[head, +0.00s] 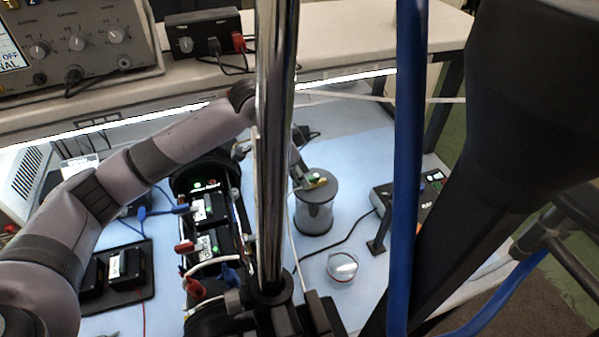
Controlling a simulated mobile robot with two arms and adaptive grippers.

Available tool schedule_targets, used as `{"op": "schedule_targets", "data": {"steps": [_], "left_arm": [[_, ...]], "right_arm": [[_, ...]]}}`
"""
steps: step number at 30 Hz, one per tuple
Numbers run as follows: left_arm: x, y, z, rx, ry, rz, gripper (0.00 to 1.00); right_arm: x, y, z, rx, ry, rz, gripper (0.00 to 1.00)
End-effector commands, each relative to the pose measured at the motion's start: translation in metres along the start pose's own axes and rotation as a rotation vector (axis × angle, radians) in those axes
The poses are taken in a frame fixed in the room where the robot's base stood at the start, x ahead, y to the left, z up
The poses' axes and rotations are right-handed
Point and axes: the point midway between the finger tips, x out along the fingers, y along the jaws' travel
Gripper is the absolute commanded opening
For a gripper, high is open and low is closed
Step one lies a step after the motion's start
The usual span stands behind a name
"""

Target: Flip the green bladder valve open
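An open black cylinder frame (181,186) holds boxed electronics, a red handle (185,246) and a blue handle (230,275). Small green spots show on its parts, but I cannot tell a green valve handle among them. A grey canister (316,212) stands upright to the right of the frame. My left gripper (303,180) is at the canister's top, close to this piece; contact and finger opening are unclear. The chrome pole hides part of the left arm. My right gripper is not visible.
A chrome pole (275,130) and blue tube (405,170) cross the view. A clear round dish (342,267) is right of the frame. A black box with buttons (432,181) stands at the right. A shelf (350,35) with instruments runs behind.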

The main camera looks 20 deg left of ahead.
Motion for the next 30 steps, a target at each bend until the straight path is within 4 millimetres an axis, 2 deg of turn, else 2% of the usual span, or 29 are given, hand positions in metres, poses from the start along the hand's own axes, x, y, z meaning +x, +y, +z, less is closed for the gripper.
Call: {"op": "schedule_targets", "data": {"steps": [10,14,17,24,30], "left_arm": [[0.000,0.000,0.000,0.001,0.000,0.000,0.33],[-0.007,-0.001,-0.001,0.002,0.001,-0.002,0.33],[-0.022,-0.001,-0.001,0.003,0.003,-0.003,0.33],[-0.074,-0.001,-0.001,0.002,0.003,-0.004,0.33],[-0.107,-0.001,-0.001,0.001,0.001,-0.002,0.33]], "right_arm": [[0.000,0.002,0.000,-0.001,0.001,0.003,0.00],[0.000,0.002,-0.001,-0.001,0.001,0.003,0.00],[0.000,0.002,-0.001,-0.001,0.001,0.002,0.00],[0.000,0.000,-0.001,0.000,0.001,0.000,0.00],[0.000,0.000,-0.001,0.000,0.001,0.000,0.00]]}}
